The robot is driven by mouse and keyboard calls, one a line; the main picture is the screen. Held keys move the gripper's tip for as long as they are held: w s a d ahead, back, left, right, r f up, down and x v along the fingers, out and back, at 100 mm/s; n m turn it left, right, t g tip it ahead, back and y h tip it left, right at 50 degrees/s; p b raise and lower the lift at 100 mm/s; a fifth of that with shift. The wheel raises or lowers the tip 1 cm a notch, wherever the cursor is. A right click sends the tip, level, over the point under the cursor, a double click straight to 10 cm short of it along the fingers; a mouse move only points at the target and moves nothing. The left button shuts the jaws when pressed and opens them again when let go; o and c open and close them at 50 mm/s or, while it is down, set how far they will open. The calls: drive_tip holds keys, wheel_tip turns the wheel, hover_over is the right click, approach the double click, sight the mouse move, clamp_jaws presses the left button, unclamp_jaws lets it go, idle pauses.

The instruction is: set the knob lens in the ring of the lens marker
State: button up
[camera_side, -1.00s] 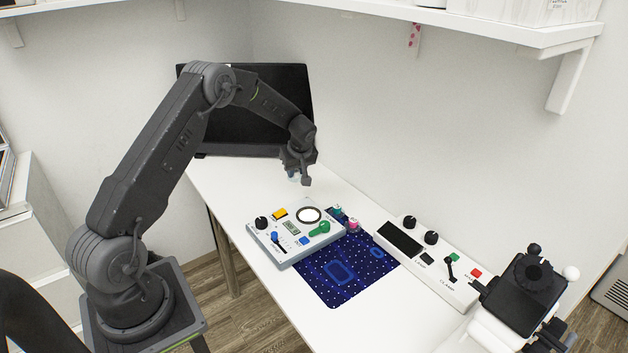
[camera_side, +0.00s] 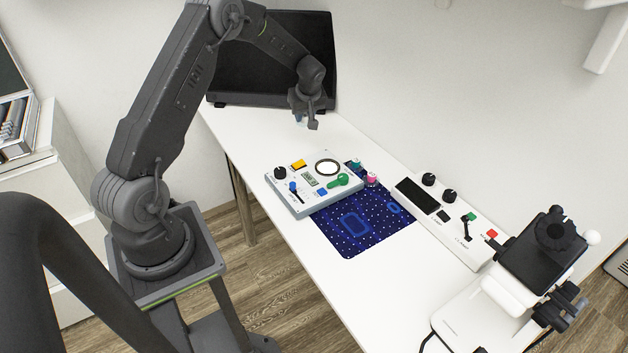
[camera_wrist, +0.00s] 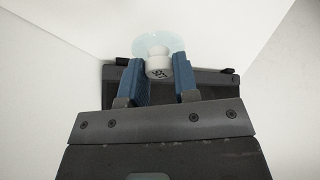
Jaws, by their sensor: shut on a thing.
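The knob lens (camera_wrist: 157,66) is a clear bluish disc with a white knob that carries small dark markings. My gripper (camera_wrist: 161,82) has blue fingers on both sides of the knob and is shut on it. In the side view my gripper (camera_side: 302,117) holds the lens above the far part of the white table, beyond the control box. The lens is tiny and faint there. A round white window with a dark ring (camera_side: 327,167) is on the box. The dark blue mat (camera_side: 338,237) bears a small blue oval outline and a larger rounded one. I cannot tell which is the lens marker.
The control box (camera_side: 300,209) has knobs, a slider and a green handle. Small pink and teal items (camera_side: 371,179) stand beside it. A white panel (camera_side: 455,229) and a black-and-white device (camera_side: 545,262) are at right. A dark screen (camera_side: 268,65) stands behind my gripper.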

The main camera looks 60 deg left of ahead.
hover_over(326, 166)
drive_tip(key=shift+d+f, duration=0.2)
drive_tip(key=shift+f, duration=0.25)
drive_tip(key=shift+d+f, duration=0.2)
drive_tip(key=shift+f, duration=0.25)
drive_tip(key=shift+s+d+f, duration=0.1)
drive_tip(key=shift+s+d, duration=0.05)
drive_tip(key=shift+d, duration=0.1)
drive_tip(key=shift+f, duration=2.25)
drive_tip(key=shift+f, duration=0.6)
drive_tip(key=o, duration=1.4)
drive_tip(key=shift+o, duration=0.2)
drive_tip(key=shift+r, duration=0.1)
